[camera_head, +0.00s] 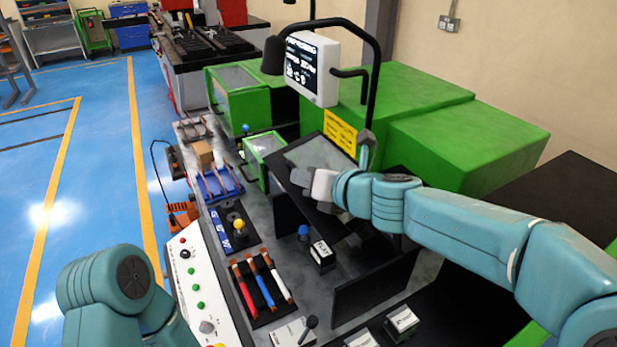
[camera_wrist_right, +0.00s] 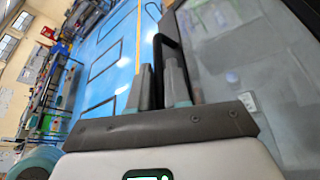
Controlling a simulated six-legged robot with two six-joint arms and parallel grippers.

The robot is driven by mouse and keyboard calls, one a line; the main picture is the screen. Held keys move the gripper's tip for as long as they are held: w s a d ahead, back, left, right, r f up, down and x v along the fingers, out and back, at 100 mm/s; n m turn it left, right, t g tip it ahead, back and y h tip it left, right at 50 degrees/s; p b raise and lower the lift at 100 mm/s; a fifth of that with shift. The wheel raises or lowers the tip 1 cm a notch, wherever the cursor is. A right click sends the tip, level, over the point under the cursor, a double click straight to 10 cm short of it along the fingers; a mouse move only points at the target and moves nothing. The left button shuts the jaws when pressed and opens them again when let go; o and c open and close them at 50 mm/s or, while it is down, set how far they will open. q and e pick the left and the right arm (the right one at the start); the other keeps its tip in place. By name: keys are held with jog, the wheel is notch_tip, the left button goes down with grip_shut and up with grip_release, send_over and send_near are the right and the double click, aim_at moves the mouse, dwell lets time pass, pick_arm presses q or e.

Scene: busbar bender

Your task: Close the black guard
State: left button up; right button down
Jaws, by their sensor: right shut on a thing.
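The black guard (camera_head: 318,153) is a black-framed panel with a grey see-through window, standing tilted and raised over the machine bed in the middle of the head view. In the right wrist view its window (camera_wrist_right: 245,75) fills the right side. My right gripper (camera_head: 296,176) is at the guard's front left edge, shut on its black handle (camera_wrist_right: 163,42), which runs between the fingers (camera_wrist_right: 163,85) in the wrist view. My wrist hides part of the guard's lower side. Only a bent part of my left arm shows at the lower left; its gripper is out of view.
A control panel (camera_head: 205,290) with green buttons is at the front. A tray with red, blue and white handled tools (camera_head: 262,283) lies beside a blue-knobbed box (camera_head: 320,252). A green-framed guard (camera_head: 266,146) stands further back, and a hooded lamp arm (camera_head: 372,70) rises behind.

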jog(key=c, duration=1.2)
grip_release()
jog(key=shift+o, duration=0.2)
jog(key=shift+s+d+r, duration=0.15)
jog(key=shift+s+d, duration=0.05)
jog(key=p+v, duration=0.2)
jog(key=v, duration=1.3)
jog(key=shift+s+d, duration=0.25)
jog(key=shift+s, duration=0.05)
